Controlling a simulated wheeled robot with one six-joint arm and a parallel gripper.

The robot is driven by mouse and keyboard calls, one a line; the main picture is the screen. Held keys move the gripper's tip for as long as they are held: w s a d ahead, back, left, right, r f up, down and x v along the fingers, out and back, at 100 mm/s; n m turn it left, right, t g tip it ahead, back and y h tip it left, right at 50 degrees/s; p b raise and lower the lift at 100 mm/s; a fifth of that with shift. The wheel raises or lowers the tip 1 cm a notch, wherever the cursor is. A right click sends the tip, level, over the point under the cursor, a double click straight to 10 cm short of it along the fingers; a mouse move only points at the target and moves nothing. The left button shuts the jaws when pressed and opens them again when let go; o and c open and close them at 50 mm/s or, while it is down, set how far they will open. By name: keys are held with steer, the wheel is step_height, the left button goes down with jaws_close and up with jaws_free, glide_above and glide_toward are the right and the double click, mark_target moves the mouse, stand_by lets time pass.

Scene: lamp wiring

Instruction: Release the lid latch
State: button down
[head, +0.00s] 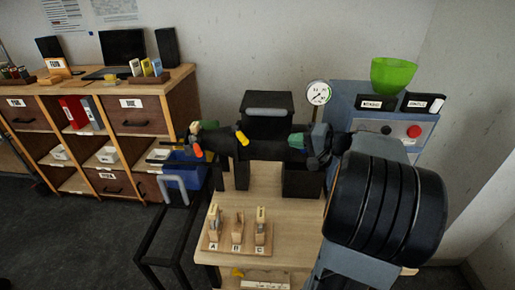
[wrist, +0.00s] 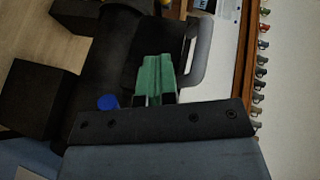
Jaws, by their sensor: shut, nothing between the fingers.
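A black machine with a horizontal round body (head: 265,150) stands on dark blocks on the wooden table. Behind it rises a black box-like lid (head: 268,101) with a grey bar handle (head: 267,113). The handle also shows in the wrist view (wrist: 200,48). A yellow piece (head: 242,138) sits on the body's front, left of centre; I cannot tell whether it is the latch. My gripper (head: 295,141), with green fingertips, is at the body's right end. In the wrist view my gripper (wrist: 154,62) is shut and empty, beside the handle. A blue round piece (wrist: 107,102) shows left of the fingers.
The table (head: 290,225) carries a wooden rack (head: 238,244) marked A, B, C at front. A gauge (head: 319,93) and a blue-grey cabinet (head: 350,98) with a green bowl (head: 393,75) stand behind right. A blue bin (head: 185,176) is left. Floor further left is open.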

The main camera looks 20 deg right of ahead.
steer(key=shift+d+r, duration=0.15)
steer(key=shift+d, duration=0.25)
glide_toward(240, 136)
steer(key=w+d+f, duration=0.1)
steer(key=w+d, duration=0.1)
steer(key=shift+w+a+f+p, duration=0.15)
steer(key=shift+w+a+f, duration=0.1)
steer(key=shift+a, duration=0.3)
steer(key=shift+w+a+f+p, duration=0.1)
steer(key=shift+a+f+p, duration=0.1)
steer(key=shift+a, duration=0.4)
steer(key=shift+w+a+f+p, duration=0.15)
steer(key=shift+w+a+f, duration=0.1)
steer(key=shift+a, duration=0.3)
steer(key=shift+s+f+m+t+b, duration=0.15)
steer(key=shift+m+t+b, duration=0.15)
steer(key=shift+b, duration=0.15)
